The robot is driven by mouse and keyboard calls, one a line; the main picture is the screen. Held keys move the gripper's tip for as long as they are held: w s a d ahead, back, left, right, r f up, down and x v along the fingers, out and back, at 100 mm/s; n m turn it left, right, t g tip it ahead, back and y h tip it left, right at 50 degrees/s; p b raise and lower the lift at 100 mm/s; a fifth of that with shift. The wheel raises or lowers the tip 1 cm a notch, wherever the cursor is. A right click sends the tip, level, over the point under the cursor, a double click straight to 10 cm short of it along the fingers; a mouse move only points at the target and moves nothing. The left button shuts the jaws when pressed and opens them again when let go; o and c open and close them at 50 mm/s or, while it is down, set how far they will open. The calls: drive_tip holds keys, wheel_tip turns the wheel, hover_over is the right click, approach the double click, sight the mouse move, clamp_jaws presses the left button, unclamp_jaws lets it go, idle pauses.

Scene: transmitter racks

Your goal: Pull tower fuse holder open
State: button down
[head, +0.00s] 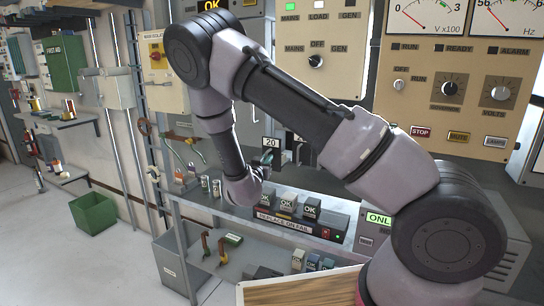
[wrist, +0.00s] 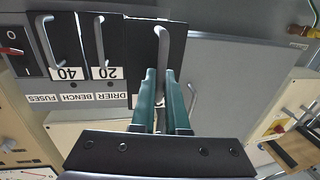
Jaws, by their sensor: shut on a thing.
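The fuse panel shows upside down in the wrist view, with three black fuse holders in a row. The holder at the right of the row (wrist: 176,38) has a grey handle (wrist: 162,48); its name label is mostly hidden behind my fingers, so I cannot read it. My gripper (wrist: 163,74) has green fingers and is shut on this handle. This holder looks larger than its neighbours; how far it stands out, I cannot tell. The others are the 20 holder (wrist: 98,38), labelled DRIER, and the 40 holder (wrist: 56,40), labelled BENCH. In the head view my arm hides most of the panel.
A grey cabinet face (wrist: 235,80) lies right of the holders in the wrist view. In the head view, a shelf below holds cans (head: 205,184) and several blocks marked OK (head: 311,208). A green bin (head: 93,213) stands on the floor at left; the floor there is clear.

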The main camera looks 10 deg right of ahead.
drive_tip(key=shift+s+a, duration=0.1)
drive_tip(key=c, duration=1.2)
unclamp_jaws()
drive_tip(key=v, duration=1)
drive_tip(key=shift+s+a, duration=0.15)
drive_tip(key=shift+s, duration=0.2)
